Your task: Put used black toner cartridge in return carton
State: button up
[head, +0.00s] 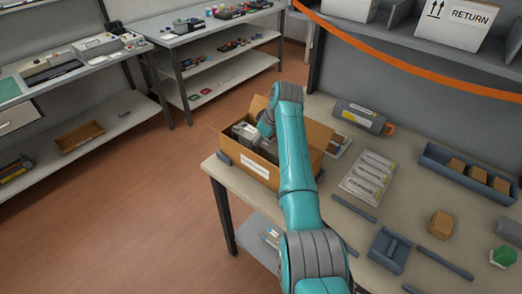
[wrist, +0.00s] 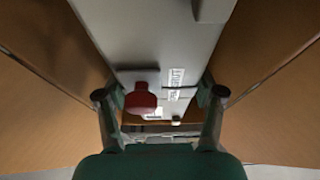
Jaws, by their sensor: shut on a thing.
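The open brown return carton (head: 318,134) stands at the left end of the workbench, flaps spread and a white label on its front. Its brown walls flank the wrist view (wrist: 50,50). My gripper (wrist: 162,94) is down in the carton, its fingers on both sides of a grey cartridge (wrist: 150,40) with a red knob and a white label. It is shut on this cartridge, whose body looks grey rather than black. A light grey part (head: 245,132) shows inside the carton in the head view. My arm hides the fingers there. Whether the cartridge touches the carton floor, I cannot tell.
A grey cartridge with an orange end (head: 363,117) lies behind the carton, to the right. White label sheets (head: 367,177), a blue tray (head: 432,160) with brown blocks and a blue-grey holder (head: 389,247) lie on the bench. An orange strap (head: 400,55) crosses above the back.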

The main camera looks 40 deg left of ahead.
jog(key=shift+f, duration=2.15)
jog(key=shift+f, duration=0.1)
jog(key=o, duration=1.5)
jog(key=v, duration=1.2)
jog(key=shift+d, duration=0.1)
